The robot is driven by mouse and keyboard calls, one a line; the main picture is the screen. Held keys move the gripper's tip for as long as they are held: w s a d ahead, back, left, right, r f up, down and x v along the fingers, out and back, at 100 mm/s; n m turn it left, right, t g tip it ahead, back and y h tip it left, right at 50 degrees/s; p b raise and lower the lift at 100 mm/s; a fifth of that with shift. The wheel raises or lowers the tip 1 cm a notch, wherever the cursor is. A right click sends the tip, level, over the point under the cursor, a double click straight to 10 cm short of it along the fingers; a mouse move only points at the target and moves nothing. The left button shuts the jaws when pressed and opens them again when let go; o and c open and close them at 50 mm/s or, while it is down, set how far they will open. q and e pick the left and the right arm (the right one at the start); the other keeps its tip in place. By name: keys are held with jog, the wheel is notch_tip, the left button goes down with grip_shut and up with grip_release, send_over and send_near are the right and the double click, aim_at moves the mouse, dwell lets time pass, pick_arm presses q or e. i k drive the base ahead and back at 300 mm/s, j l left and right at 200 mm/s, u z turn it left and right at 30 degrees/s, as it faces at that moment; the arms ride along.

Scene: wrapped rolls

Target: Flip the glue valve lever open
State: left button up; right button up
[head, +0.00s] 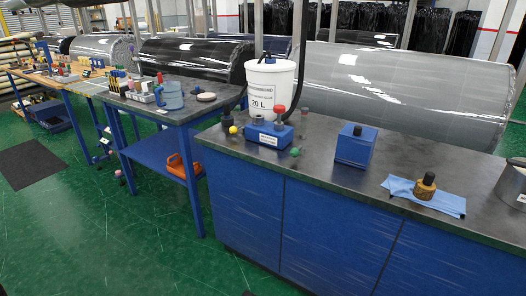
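A white bucket marked 20 L (270,90) stands at the back left of the blue cabinet's dark top. In front of it sits a blue block with a white label (268,136). A red knob (279,110) stands upright on that block. A yellow ball (233,130) is at its left and a green ball (295,152) at its front right. I cannot tell which of these is the glue valve lever, or how the lever is set. Neither of my grippers is in view.
A blue box with a black knob (355,146) and a brass-coloured piece (425,187) on a blue cloth (400,189) stand to the right. A metal container (514,186) is at the right edge. Big wrapped rolls (400,92) lie behind. Green floor (150,250) is open at front left.

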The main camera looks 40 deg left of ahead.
aim_at(294, 152)
jog(key=u, duration=0.85)
